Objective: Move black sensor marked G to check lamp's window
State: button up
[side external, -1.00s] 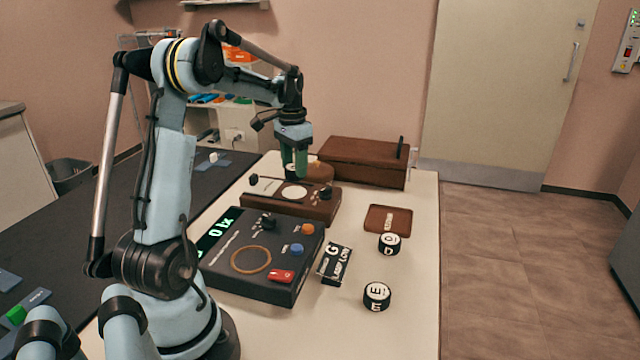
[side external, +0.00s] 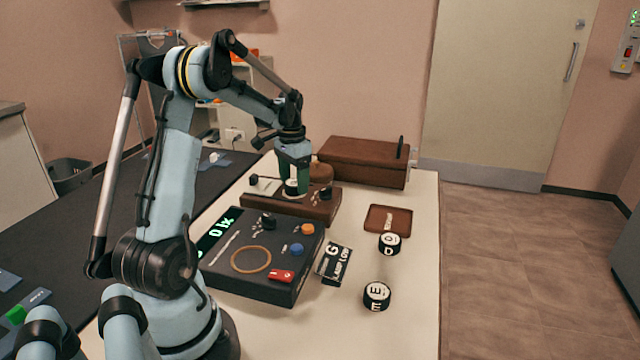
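Two other black sensors stand on the white table: one marked O (side external: 389,244) and one marked E (side external: 377,296).
A dark meter box (side external: 262,262) with a ring, knobs and a lit display stands nearer me. A card reading G, LAMP LOW (side external: 334,263) lies beside it. A brown tray (side external: 388,219) and a wooden case (side external: 362,163) are farther right. The front right of the table (side external: 410,320) is clear.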

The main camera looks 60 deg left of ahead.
aim_at(294, 182)
jog(key=shift+r, duration=0.1)
notch_tip(294, 182, up, 12)
jog(key=w+d+r+m+t+y, duration=0.1)
jog(key=w+d+t, duration=0.15)
jog(key=d, duration=1.55)
jog(key=s+d+f+t, duration=0.1)
jog(key=s+d+f, duration=0.1)
jog(key=d, duration=0.2)
jog(key=s+d+f+t, duration=0.1)
jog(key=s+d+t, duration=0.1)
jog(key=d, duration=0.3)
jog(key=s+d+f+m+t+h, duration=0.1)
jog(key=s+d+f, duration=0.1)
jog(key=d, duration=0.3)
jog(key=shift+s+d+f+t, duration=0.15)
jog(key=shift+s+f+t, duration=0.1)
jog(key=shift+f+t, duration=0.1)
